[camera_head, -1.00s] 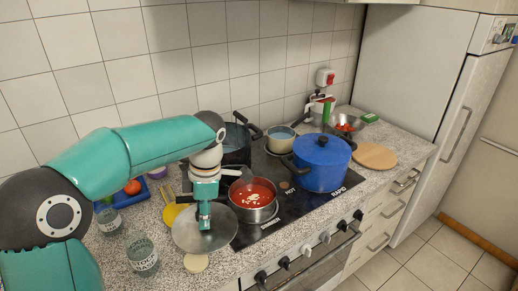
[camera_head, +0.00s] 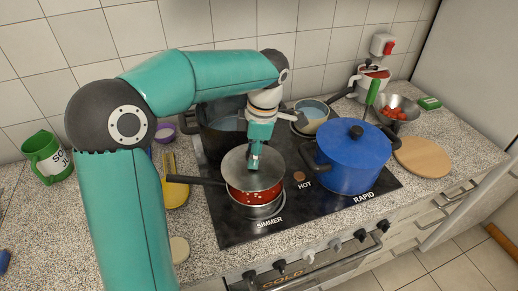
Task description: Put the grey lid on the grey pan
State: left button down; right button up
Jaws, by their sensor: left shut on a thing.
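The grey lid (camera_head: 236,171) is a round, flat metal disc. My left gripper (camera_head: 254,163) is shut on the lid from above; its fingers hide the grip point. The grey pan (camera_head: 260,210) stands on the front left burner, with red sauce inside and its dark handle pointing left. The lid overlaps the back of the pan in the picture and hides part of its opening. Red sauce shows below the lid's front edge, so the lid appears to be above the rim. I cannot tell the exact gap. My right gripper is not in view.
A dark pot (camera_head: 219,140) stands behind the pan. A blue lidded pot (camera_head: 354,165) stands to its right, and a small pan (camera_head: 313,121) behind. A yellow utensil (camera_head: 176,190) lies on the left counter, near a green mug (camera_head: 45,160). A wooden board (camera_head: 423,158) lies right.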

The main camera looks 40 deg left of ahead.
pick_arm(q)
jog(key=shift+w+d+f+b, duration=0.1)
jog(key=shift+f+b, duration=0.9)
jog(key=shift+f, duration=0.35)
jog(key=shift+w+d+f+b, duration=0.1)
jog(key=shift+f+b, duration=0.85)
jog(key=shift+f, duration=0.35)
jog(key=shift+s, duration=0.1)
jog(key=shift+f+b, duration=0.55)
jog(key=shift+b, duration=0.05)
jog(key=c, duration=0.7)
grip_release()
jog(key=o, duration=0.5)
jog(key=shift+r, duration=0.1)
